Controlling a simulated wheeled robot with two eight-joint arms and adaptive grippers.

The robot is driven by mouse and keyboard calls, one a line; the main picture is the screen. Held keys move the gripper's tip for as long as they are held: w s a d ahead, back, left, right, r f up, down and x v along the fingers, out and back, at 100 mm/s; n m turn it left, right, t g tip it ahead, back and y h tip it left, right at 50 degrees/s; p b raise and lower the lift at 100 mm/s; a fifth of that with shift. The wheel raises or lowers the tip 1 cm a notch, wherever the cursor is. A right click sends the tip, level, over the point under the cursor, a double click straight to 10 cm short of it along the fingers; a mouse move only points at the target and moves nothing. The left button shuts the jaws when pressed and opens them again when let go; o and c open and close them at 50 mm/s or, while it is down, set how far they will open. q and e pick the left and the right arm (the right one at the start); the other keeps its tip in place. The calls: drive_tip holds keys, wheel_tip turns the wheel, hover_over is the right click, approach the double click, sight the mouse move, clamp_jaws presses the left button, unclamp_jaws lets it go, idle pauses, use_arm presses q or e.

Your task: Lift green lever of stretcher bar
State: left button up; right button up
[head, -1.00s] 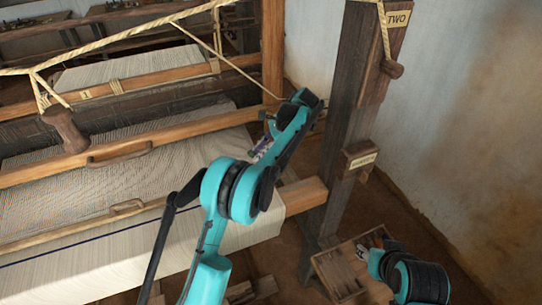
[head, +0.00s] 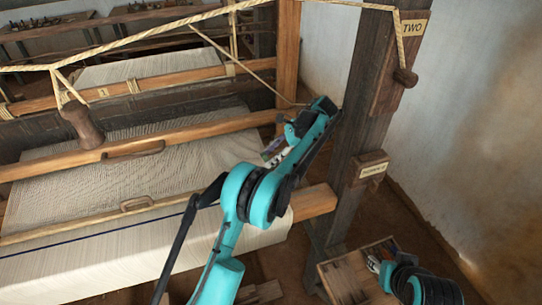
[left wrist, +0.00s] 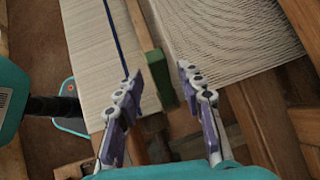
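The green lever (left wrist: 160,80) shows in the left wrist view, upright in the picture at the near end of the wooden stretcher bar (left wrist: 139,25). The bar lies across the pale cloth and also shows in the head view (head: 95,222); my arm hides its right end there. My left gripper (left wrist: 160,74) is open, with one purple-and-grey finger on each side of the lever in the picture. I cannot tell whether either finger touches it. In the head view my left gripper (head: 272,150) points down over the cloth's right side. My right gripper (head: 374,263) is at lower right, its fingers too small to read.
A dark wooden post (head: 345,170) with a "TWO" plate (head: 412,27) stands right of my left arm. A wooden box (head: 345,280) is beside my right gripper. A rope (head: 150,38) with a wooden handle (head: 82,127) crosses the upper left. The reed beam (head: 210,127) spans the warp.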

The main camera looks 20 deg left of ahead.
use_arm(q)
wheel_tip(320, 180, up, 10)
idle(0.6)
drive_tip(key=s+a+f+n+t+h+b, duration=0.1)
drive_tip(key=s+f+n+t+h+b, duration=0.15)
drive_tip(key=s+b, duration=0.4)
drive_tip(key=s+a+f+n+t+h+b, duration=0.1)
drive_tip(key=s+f+n+t+h+b, duration=0.15)
drive_tip(key=s, duration=0.65)
drive_tip(key=s+d+f+n+t+h+b, duration=0.2)
drive_tip(key=s+f+n+t+b, duration=0.2)
drive_tip(key=s+f, duration=1.2)
wheel_tip(320, 180, down, 3)
drive_tip(key=n+b, duration=0.3)
drive_tip(key=shift+s+d+r+n+t+h, duration=0.2)
drive_tip(key=shift+s+d+n+t+h, duration=0.1)
drive_tip(key=shift+d+n+t+h, duration=0.1)
